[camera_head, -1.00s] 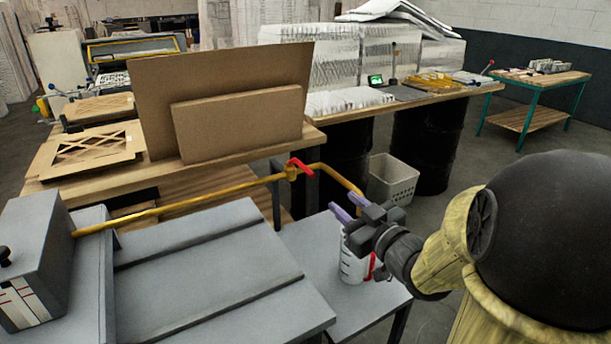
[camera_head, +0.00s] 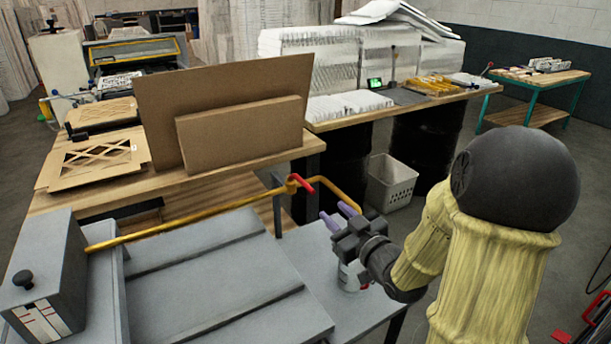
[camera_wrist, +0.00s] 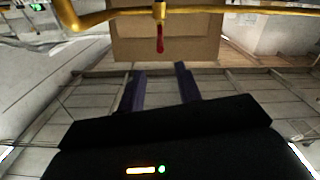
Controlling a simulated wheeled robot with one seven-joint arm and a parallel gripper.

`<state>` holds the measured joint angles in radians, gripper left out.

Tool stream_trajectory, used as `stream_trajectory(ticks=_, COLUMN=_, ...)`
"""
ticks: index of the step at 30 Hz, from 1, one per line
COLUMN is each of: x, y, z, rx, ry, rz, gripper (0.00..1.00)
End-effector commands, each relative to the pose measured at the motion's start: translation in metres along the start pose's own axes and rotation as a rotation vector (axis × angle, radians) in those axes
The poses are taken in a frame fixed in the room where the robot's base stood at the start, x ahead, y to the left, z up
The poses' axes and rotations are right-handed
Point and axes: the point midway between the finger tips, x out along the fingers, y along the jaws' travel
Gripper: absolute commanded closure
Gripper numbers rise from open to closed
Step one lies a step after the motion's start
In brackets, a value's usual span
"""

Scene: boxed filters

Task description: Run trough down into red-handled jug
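A grey flat-topped unit (camera_head: 215,270) with dark grooves, probably the trough, fills the lower left. A yellow pipe (camera_head: 190,228) runs from its grey box to a valve with a red lever (camera_head: 304,184), then bends down at the right. The pipe (camera_wrist: 110,14) and red lever (camera_wrist: 159,38) also show at the top of the wrist view. The white jug (camera_head: 349,277) stands on a grey stand near the pipe's end, mostly hidden by my gripper; its red handle barely shows. My gripper (camera_head: 339,213) is open and empty, its purple fingers right of and below the lever, apart from it.
Cardboard sheets (camera_head: 240,135) stand upright on a wooden table (camera_head: 190,180) behind the pipe. A white basket (camera_head: 391,184) sits on the floor beyond my gripper.

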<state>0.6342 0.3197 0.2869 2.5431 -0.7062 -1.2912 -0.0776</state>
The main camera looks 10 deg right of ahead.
Motion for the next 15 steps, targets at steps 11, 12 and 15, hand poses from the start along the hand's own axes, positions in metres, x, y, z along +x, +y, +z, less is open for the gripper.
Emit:
stream_trajectory(ticks=11, x=0.018, y=0.001, z=-0.005, rx=0.005, ry=0.001, rz=-0.003, gripper=0.66)
stream_trajectory(ticks=12, x=0.019, y=0.001, z=-0.005, rx=0.004, ry=0.0, rz=-0.003, gripper=0.66)
stream_trajectory(ticks=15, x=0.023, y=0.001, z=-0.004, rx=0.003, ry=-0.002, rz=-0.001, gripper=0.66)
